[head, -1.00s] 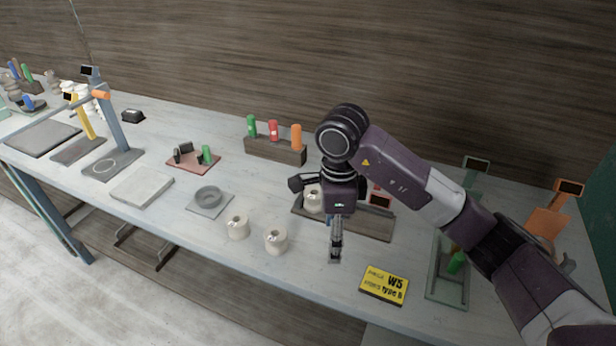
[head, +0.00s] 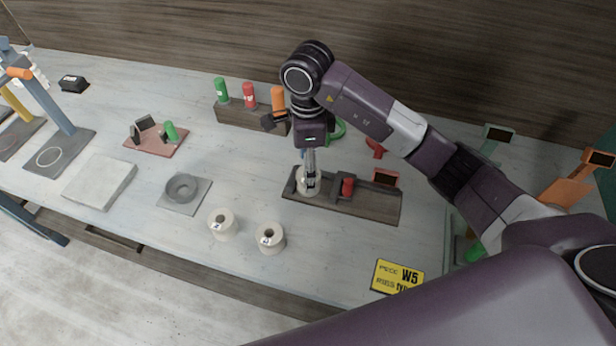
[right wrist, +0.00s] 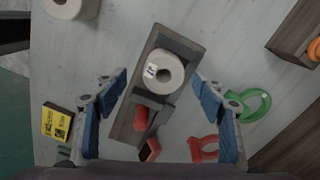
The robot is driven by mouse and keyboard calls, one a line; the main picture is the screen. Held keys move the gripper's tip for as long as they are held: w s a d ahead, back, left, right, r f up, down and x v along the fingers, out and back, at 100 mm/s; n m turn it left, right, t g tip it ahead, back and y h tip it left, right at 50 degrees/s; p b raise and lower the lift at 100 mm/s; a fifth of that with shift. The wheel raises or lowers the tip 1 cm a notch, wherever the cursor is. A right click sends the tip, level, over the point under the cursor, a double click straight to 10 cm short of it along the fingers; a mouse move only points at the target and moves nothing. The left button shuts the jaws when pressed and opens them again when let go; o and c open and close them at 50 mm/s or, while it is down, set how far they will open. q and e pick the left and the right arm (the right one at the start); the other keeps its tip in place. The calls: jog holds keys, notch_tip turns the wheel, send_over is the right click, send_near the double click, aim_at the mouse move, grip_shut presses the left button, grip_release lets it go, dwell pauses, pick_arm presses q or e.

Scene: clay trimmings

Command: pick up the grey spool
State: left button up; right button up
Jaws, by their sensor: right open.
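A pale grey-cream spool (head: 308,187) stands in the left end of a dark wooden holder (head: 365,208). In the right wrist view the same spool (right wrist: 163,73) shows its open centre hole and a small white label. My right gripper (head: 311,175) points down over it in the head view. In the right wrist view the open blue fingers (right wrist: 160,84) lie on either side of the holder, with nothing gripped. Two similar labelled spools stand on the bench, one on the left (head: 223,224) and one on the right (head: 270,238). My left gripper is not in view.
A red cylinder (head: 347,187) sits beside the spool in the holder. A red clamp-like piece (right wrist: 203,148) and a green ring (right wrist: 250,106) lie close behind. A grey ring (head: 182,188) rests on a pad (head: 171,205).

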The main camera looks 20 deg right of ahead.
jog(key=f, duration=0.2)
jog(key=f+p, duration=0.1)
jog(key=shift+w+d+f, duration=0.15)
jog(key=shift+w+f, duration=0.05)
jog(key=shift+f, duration=0.15)
jog(key=c, duration=0.4)
jog(key=shift+c, duration=1.3)
jog(key=c, duration=0.9)
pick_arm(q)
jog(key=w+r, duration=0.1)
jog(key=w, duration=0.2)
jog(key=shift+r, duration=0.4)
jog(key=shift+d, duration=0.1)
pick_arm(e)
jog(key=shift+w+r, duration=0.1)
jog(key=shift+r, duration=0.05)
